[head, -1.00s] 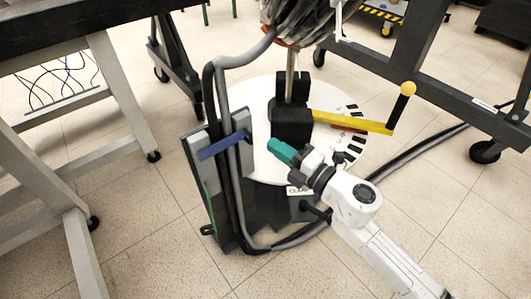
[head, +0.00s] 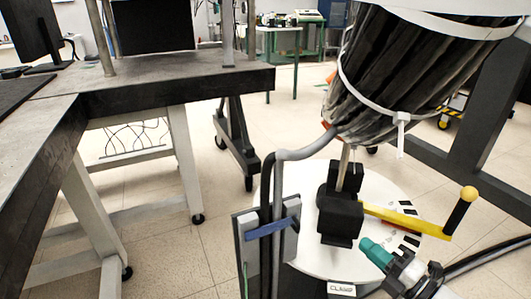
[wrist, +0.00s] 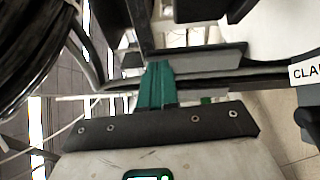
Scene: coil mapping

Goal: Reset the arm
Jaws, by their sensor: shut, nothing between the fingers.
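My gripper (head: 376,253) has teal fingers and is at the lower right in the head view. Its fingers are shut together with nothing between them. In the wrist view the closed teal fingers (wrist: 157,84) point up the picture from the dark palm. In the head view the fingertips appear just right of and below the black block (head: 340,217) on the white round disc (head: 305,262). Most of my arm is cut off by the bottom edge. I cannot tell how far the fingertips are from the disc.
A yellow lever (head: 408,218) with a ball-topped black handle reaches right from the block. A thick dark cable bundle (head: 400,75) hangs above. A blue-barred bracket (head: 272,228) with grey hoses stands left. A CLAMP label (head: 341,289) shows below. A dark-edged table (head: 170,88) stands at left; floor between is clear.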

